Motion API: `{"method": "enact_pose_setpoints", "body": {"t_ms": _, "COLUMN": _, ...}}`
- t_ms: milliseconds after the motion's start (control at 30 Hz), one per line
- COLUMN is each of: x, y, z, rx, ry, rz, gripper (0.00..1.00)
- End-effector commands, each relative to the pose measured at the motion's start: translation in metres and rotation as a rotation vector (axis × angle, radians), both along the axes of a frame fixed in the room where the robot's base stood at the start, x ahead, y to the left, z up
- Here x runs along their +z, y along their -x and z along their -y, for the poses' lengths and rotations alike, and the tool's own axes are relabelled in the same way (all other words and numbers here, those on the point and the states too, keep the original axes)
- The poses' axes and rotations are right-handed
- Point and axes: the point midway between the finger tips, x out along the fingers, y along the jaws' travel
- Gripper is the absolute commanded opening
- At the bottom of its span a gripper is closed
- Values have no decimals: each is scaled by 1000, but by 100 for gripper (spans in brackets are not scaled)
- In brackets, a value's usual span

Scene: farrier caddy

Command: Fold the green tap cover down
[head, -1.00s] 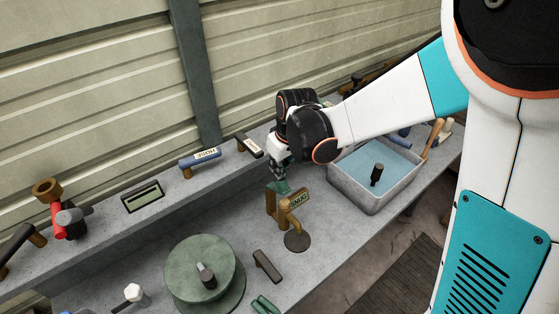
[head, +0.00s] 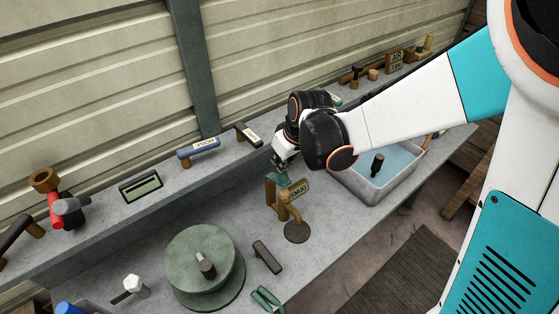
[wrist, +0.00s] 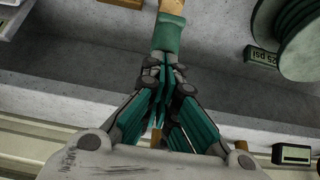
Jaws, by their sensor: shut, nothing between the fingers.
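The brass tap (head: 284,207) stands on the grey bench, with a small label plate on it. The green tap cover (wrist: 168,36) is at the top of the wrist view, with brass beyond it. In the head view the cover is small and partly hidden by my gripper, so its exact angle is unclear. My gripper (wrist: 163,72) is shut and empty, with its teal fingertips right at the near end of the cover. They look close to touching it, but I cannot tell if they do. The gripper also shows above the tap in the head view (head: 283,166).
A grey basin of water (head: 352,187) stands right of the tap. A round green reel (head: 195,258) is at front left, with a dark bar (head: 267,256) beside it. A raised back ledge holds a blue hose handle (head: 199,148) and other fittings.

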Motion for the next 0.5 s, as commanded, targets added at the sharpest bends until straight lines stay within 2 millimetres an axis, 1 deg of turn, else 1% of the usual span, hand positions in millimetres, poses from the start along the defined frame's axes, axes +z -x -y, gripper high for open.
{"method": "enact_pose_setpoints", "body": {"t_ms": 500, "x": -26, "y": 29, "z": 20, "rx": -3, "ry": -171, "rz": 255, "gripper": 0}}
